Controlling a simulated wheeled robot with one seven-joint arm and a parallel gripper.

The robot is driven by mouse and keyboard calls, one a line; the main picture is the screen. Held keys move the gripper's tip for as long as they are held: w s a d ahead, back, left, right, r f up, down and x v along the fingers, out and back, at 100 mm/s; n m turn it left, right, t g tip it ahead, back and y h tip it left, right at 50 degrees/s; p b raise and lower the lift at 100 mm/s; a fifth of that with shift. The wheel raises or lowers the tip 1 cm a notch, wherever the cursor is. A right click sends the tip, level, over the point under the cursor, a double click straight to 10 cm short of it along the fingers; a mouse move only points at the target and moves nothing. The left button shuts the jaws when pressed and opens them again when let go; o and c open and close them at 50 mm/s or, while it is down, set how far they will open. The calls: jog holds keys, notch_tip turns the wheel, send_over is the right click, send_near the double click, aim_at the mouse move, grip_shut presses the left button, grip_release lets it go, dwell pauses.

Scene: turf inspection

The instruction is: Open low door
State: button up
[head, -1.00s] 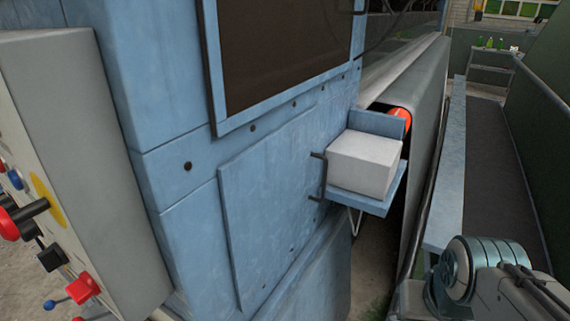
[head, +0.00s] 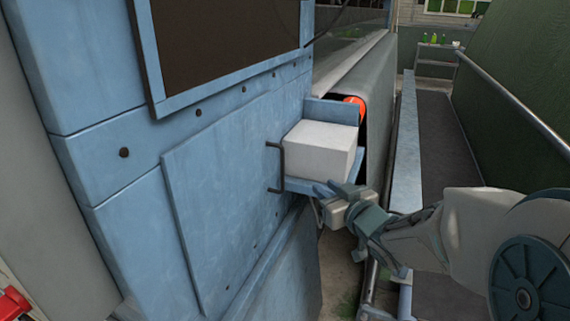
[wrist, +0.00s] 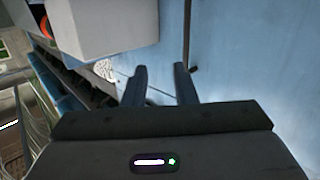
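The low door is a flat blue panel (head: 215,190) on the blue machine's side, lying flush and shut. Its dark bracket handle (head: 280,167) stands upright at the panel's right edge. In the wrist view the handle (wrist: 187,35) is a dark bar just beyond the right fingertip. My gripper (head: 331,189) is below and right of the handle, under the white box. In the wrist view my gripper (wrist: 158,70) has its two fingers apart with nothing between them. The handle is outside the finger gap.
A white box (head: 318,150) sits on a small blue shelf (head: 331,111) close above my gripper; it also shows in the wrist view (wrist: 105,22). A grey conveyor (head: 365,75) and an orange roller (head: 355,104) are behind. A metal rail (head: 515,100) runs along the right.

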aim_at(283, 166)
jog(key=w+a+y+p, duration=0.1)
jog(key=w+a, duration=0.4)
jog(key=w+a+n+y+p, duration=0.1)
jog(key=w+a+y+p, duration=0.1)
jog(key=w+a, duration=0.3)
jog(key=shift+w+a+r, duration=0.1)
jog(key=shift+w+a, duration=0.2)
jog(key=shift+a, duration=0.1)
grip_shut()
